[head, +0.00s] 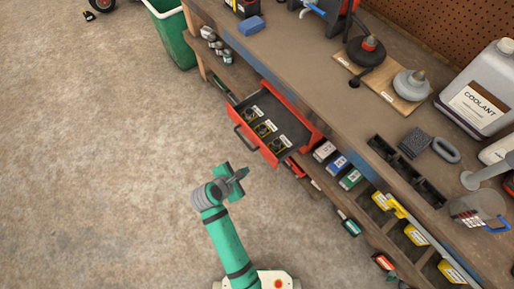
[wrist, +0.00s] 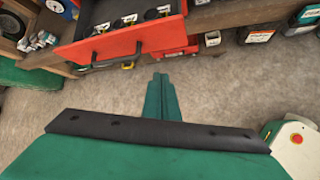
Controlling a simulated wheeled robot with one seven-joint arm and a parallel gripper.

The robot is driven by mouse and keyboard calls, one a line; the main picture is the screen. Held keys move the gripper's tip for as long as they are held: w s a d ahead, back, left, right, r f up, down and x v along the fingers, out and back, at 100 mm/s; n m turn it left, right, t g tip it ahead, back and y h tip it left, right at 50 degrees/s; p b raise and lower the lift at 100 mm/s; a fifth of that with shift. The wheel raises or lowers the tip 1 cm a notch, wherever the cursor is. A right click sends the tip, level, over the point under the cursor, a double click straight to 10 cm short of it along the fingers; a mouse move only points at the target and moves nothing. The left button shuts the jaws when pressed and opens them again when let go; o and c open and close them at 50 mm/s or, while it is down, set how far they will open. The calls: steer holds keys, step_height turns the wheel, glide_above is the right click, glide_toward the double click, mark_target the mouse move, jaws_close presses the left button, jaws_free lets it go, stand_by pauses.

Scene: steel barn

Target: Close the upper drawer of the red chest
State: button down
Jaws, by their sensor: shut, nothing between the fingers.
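The red chest's upper drawer (head: 262,124) is pulled out from under the bench and stands open. Its dark tray holds several small labelled items. In the wrist view its red front (wrist: 121,43) spans the upper part, with a dark handle (wrist: 108,58) on it. My gripper (head: 243,174) is shut and empty, in front of the drawer front and apart from it. In the wrist view the closed fingers (wrist: 160,82) point toward the floor just short of the drawer. Most of the chest body is hidden under the bench top.
The wooden bench (head: 300,75) carries a coolant jug (head: 478,95), a blue block (head: 251,25) and a black tray (head: 405,170). Boxes (head: 350,179) and yellow bins (head: 415,235) sit on the lower shelf. A green bin (head: 172,35) stands at the bench's far end.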

steer(key=w+a+r+n+g+h, duration=0.2)
steer(key=w+a+r+n, duration=0.15)
steer(key=r, duration=0.25)
glide_toward(263, 147)
step_height(263, 147, down, 4)
steer(key=w+d, duration=0.2)
steer(key=d, duration=0.1)
steer(key=shift+f+m, duration=0.15)
steer(key=shift+m, duration=0.1)
steer(key=shift+w, duration=0.1)
